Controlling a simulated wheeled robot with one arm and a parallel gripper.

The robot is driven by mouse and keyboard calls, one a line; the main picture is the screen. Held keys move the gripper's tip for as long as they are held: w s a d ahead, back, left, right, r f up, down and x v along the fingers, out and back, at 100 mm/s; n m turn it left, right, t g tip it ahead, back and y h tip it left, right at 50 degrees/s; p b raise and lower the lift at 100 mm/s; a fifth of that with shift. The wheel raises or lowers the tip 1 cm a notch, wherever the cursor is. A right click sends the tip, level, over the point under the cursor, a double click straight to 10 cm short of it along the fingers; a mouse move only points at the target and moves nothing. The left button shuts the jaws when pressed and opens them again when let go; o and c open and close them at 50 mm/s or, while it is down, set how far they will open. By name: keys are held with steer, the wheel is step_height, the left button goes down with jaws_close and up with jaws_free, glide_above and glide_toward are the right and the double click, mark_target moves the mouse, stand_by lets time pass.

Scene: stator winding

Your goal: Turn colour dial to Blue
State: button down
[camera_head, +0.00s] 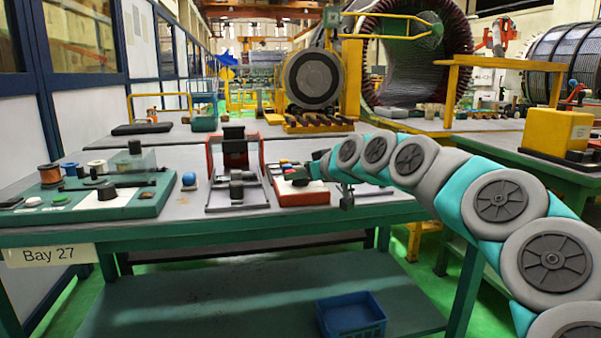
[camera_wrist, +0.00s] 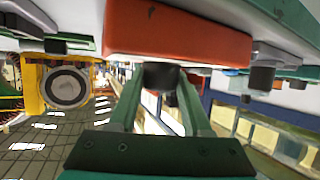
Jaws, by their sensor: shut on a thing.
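A red-orange box (camera_head: 312,197) stands near the front edge of the table, with small blue and red parts on top. In the wrist view, which looks inverted, the box (camera_wrist: 180,35) fills the top middle. A dark round dial (camera_wrist: 162,76) sticks out of it. My gripper (camera_wrist: 160,85) has a finger on each side of the dial and is shut on it. In the head view my gripper (camera_head: 316,168) reaches the box from the right and partly hides it. The dial's colour marks and its setting cannot be read.
A red-framed press-like fixture (camera_head: 236,165) stands close on the left of the box. A blue-topped knob (camera_head: 189,181) and a green board with spools (camera_head: 85,205) lie further left. A blue crate (camera_head: 352,315) sits on the lower shelf.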

steer(key=shift+r+n+g+y, duration=0.1)
steer(key=shift+n+g+y, duration=0.3)
steer(key=shift+n+y, duration=0.2)
steer(key=shift+c, duration=1.7)
jaws_free()
steer(key=b+v, duration=0.1)
steer(key=v, duration=0.6)
steer(key=shift+s+d+r, duration=0.15)
steer(key=shift+s+d, duration=0.1)
steer(key=shift+s, duration=0.1)
